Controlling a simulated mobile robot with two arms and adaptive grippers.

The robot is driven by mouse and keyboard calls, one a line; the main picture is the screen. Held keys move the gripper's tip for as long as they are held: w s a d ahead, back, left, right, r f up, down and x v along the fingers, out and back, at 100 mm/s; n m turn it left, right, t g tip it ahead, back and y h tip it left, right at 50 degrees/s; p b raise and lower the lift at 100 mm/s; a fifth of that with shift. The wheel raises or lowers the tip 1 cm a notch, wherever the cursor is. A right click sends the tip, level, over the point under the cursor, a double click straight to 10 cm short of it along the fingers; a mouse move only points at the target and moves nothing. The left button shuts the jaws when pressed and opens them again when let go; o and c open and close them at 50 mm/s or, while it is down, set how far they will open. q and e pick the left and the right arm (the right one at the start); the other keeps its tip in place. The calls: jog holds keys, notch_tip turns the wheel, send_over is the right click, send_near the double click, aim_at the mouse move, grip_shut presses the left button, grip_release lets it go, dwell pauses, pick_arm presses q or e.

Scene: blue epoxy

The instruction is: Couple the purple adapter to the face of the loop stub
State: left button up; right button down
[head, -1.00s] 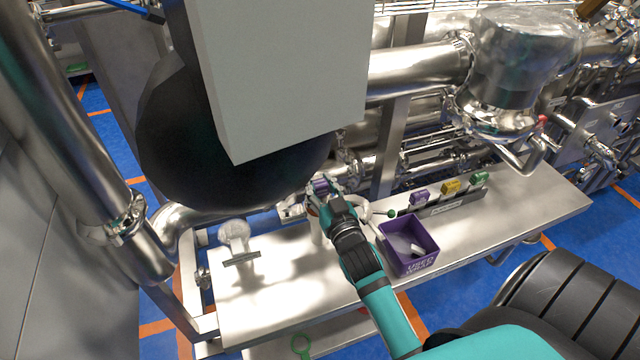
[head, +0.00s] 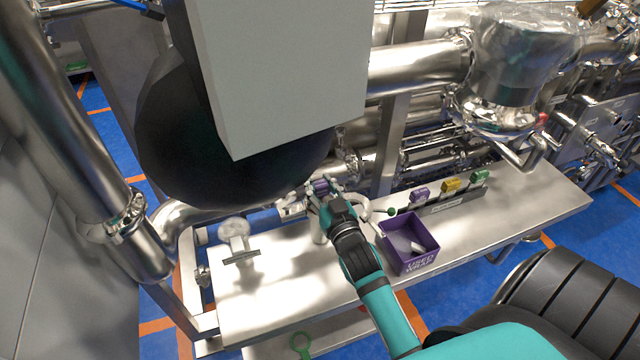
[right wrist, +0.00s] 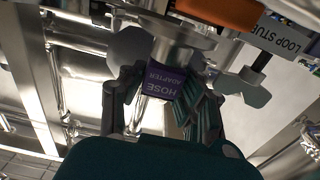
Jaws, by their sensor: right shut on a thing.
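The purple adapter (head: 321,186), labelled "HOSE ADAPTER" in the right wrist view (right wrist: 163,82), is between the fingers of my right gripper (head: 322,190). My right gripper, also in the right wrist view (right wrist: 165,95), is shut on it. The loop stub's round metal face (right wrist: 176,32) is just beyond the adapter, and a "LOOP STUB" label (right wrist: 281,38) hangs beside it. Adapter and face look close and roughly in line; I cannot tell whether they touch. In the head view the stub is mostly hidden around my gripper. My left gripper is not in view.
A purple bin (head: 408,262) with pale contents stands on the steel bench (head: 480,235). Behind it a rack (head: 448,204) carries purple, yellow and green tagged parts. Pipes crowd the back.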

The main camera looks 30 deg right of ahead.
aim_at(322, 192)
jog(key=shift+f+b, duration=0.4)
jog(key=shift+f, duration=0.2)
jog(key=c, duration=0.9)
grip_release()
jog(key=shift+s+a+p, duration=0.15)
jog(key=shift+s+p, duration=0.15)
jog(key=shift+s, duration=0.3)
jog(key=shift+p+v, duration=0.5)
jog(key=shift+v, duration=1.45)
jog(key=shift+r, duration=0.3)
notch_tip(322, 192, up, 9)
jog(key=shift+r, duration=0.25)
